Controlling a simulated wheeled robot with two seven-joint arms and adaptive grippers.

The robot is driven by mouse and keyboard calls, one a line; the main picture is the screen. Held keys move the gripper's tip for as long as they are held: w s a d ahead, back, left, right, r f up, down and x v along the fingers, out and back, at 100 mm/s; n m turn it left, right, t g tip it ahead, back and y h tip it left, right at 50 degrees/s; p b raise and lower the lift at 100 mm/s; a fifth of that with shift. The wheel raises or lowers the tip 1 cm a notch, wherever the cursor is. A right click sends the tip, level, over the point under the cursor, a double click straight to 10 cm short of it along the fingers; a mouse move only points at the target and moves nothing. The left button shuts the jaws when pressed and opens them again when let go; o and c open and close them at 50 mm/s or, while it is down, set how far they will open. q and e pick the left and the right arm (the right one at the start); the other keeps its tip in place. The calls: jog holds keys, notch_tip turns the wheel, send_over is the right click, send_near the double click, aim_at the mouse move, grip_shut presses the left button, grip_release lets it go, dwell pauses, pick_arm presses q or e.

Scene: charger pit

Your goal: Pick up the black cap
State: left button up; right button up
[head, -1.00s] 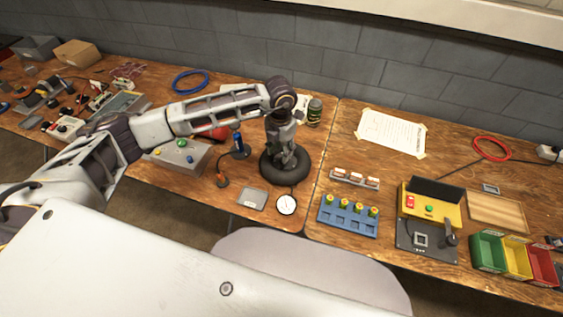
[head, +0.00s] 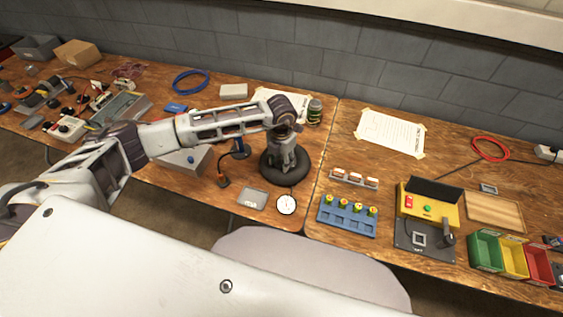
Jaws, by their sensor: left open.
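A thick black round piece (head: 297,176) lies flat on the wooden bench, left of the seam between the two bench tops. It looks like a ring with a sunken middle; I cannot tell for sure that it is the black cap. My left gripper (head: 284,168) points down over its middle, open. The fingers hide the centre, and I cannot tell whether they touch it. No other piece is clearly a black cap. My right gripper is not in view.
A dark jar (head: 314,111) stands just behind the gripper. A round white dial (head: 286,204) and a grey scale-like plate (head: 253,198) lie in front. A blue rack (head: 347,216) with several small cells stands at right. A grey box (head: 186,160) is under my forearm.

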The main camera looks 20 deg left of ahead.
aim_at(281, 161)
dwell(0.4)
pick_arm(q)
jog(key=c, duration=0.8)
jog(key=shift+c, duration=0.2)
jog(key=shift+r, duration=0.1)
notch_tip(281, 161, up, 10)
jog(key=b, duration=0.1)
dwell(0.5)
